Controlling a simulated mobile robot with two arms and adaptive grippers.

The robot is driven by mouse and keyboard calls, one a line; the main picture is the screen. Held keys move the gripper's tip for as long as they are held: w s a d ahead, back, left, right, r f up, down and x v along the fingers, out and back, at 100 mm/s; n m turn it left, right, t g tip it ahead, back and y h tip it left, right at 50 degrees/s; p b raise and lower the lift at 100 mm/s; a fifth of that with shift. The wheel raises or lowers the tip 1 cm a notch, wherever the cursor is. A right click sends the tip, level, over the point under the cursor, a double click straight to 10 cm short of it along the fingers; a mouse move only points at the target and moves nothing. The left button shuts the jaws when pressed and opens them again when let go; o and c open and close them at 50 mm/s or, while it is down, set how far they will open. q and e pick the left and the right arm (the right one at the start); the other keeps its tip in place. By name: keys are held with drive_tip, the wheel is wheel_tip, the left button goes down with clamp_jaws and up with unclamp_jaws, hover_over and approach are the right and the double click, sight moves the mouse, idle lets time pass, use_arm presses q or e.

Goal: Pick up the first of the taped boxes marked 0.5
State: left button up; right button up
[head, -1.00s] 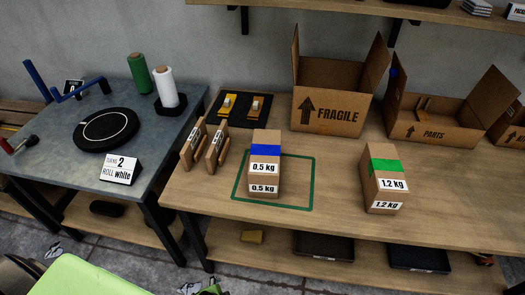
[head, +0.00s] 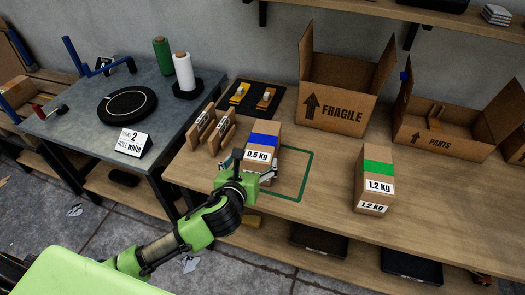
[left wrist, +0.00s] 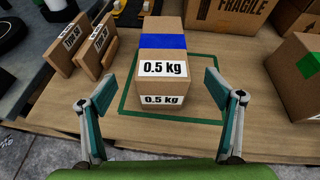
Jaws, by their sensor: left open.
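The box marked 0.5 kg (head: 261,142), brown cardboard with a blue tape band, stands upright inside a green outline (head: 308,172) on the wooden table. In the left wrist view the 0.5 kg box (left wrist: 162,92) shows two labels, one on its top face and one on its front. My left gripper (head: 247,165) is at the near side of this box in the head view. In the left wrist view my left gripper (left wrist: 160,88) is open, its fingers spread to either side of the box's near end, with gaps. My right gripper does not show.
A green-taped 1.2 kg box (head: 377,180) stands to the right. Two upright brown wooden pieces (head: 212,130) stand close on the left. Open FRAGILE (head: 340,112) and PARTS (head: 435,142) cartons stand behind. The grey table (head: 95,110) holds a turntable and rolls.

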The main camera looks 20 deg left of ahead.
sight(263, 143)
use_arm(q)
drive_tip(key=shift+w+r+m, duration=0.25)
drive_tip(key=shift+w+m, duration=0.1)
drive_tip(key=shift+m, duration=0.05)
drive_tip(key=x, duration=0.8)
drive_tip(key=shift+w+d, duration=0.1)
drive_tip(key=shift+w, duration=0.3)
drive_tip(key=x, duration=0.5)
drive_tip(key=shift+s+d, duration=0.1)
drive_tip(key=shift+s, duration=0.15)
drive_tip(key=c, duration=1.6)
